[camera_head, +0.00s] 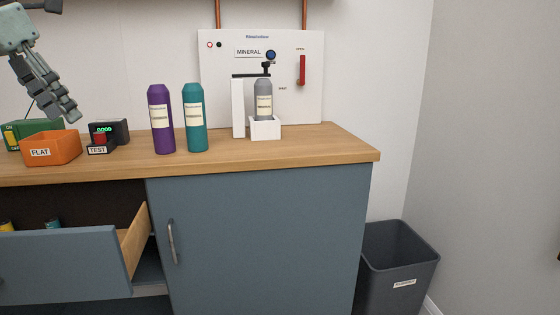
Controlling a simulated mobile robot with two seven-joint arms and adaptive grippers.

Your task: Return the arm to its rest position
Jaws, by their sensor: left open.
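My left gripper (62,108) comes in at the upper left. It is open and empty, above and behind the orange tray (62,152) labelled FLAT, with its fingers pointing down and to the right. Only part of the arm behind it shows. My right gripper is not in view.
On the wooden counter (300,150) stand a green box (38,127), a TEST device (120,130), a purple bottle (160,130), a teal bottle (195,135) and a grey bottle (264,108) in a white holder. A drawer (60,265) is open below. A bin (400,255) stands right.

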